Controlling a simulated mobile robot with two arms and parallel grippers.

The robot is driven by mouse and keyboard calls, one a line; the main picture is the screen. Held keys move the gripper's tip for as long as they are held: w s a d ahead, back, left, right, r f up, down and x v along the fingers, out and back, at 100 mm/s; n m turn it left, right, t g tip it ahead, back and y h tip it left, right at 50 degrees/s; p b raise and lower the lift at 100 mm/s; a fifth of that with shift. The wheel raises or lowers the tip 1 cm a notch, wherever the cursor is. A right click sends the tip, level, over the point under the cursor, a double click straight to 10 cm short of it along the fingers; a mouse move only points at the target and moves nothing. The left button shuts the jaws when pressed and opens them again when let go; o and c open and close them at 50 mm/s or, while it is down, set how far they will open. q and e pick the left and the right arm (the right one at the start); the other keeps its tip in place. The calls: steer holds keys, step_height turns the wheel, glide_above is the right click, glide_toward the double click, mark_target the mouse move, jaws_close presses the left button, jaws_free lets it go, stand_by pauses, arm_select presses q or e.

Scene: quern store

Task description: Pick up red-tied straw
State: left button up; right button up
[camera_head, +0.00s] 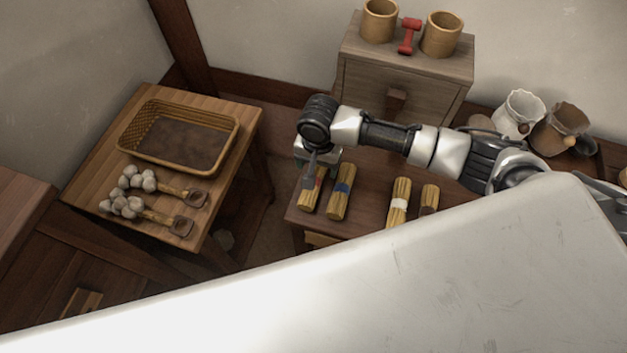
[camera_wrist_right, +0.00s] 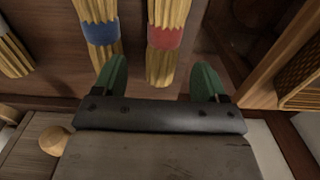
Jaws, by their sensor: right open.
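The red-tied straw (camera_head: 310,196) is a pale yellow bundle with a red band, lying at the left end of the low dark wooden bench (camera_head: 367,182). My right gripper (camera_head: 310,168) is over its far end in the head view and hides part of it. In the right wrist view, the red-tied straw (camera_wrist_right: 165,38) shows its near end between the open green fingers of my right gripper (camera_wrist_right: 160,80), with a gap on both sides. The blue-tied straw (camera_head: 341,192) lies close beside it, beyond the left finger in the wrist view (camera_wrist_right: 100,30). My left gripper is out of view.
White-tied straw (camera_head: 398,204) and another bundle (camera_head: 429,199) lie further right. A drawer cabinet (camera_head: 405,75) with two tan cups and a red object stands behind. A side table (camera_head: 250,122) at left bears a basket (camera_head: 236,140) and garlic-like bunches.

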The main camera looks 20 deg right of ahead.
mark_target(316, 172)
steer(key=f, duration=0.4)
steer(key=shift+a, duration=0.2)
steer(key=shift+f, duration=0.35)
steer(key=shift+c, duration=1.2)
steer(key=c, duration=0.8)
arm_select(q)
steer(key=shift+w+f, duration=0.2)
steer(key=shift+w, duration=0.6)
arm_select(e)
steer(key=shift+o, duration=0.2)
steer(key=shift+r, duration=0.1)
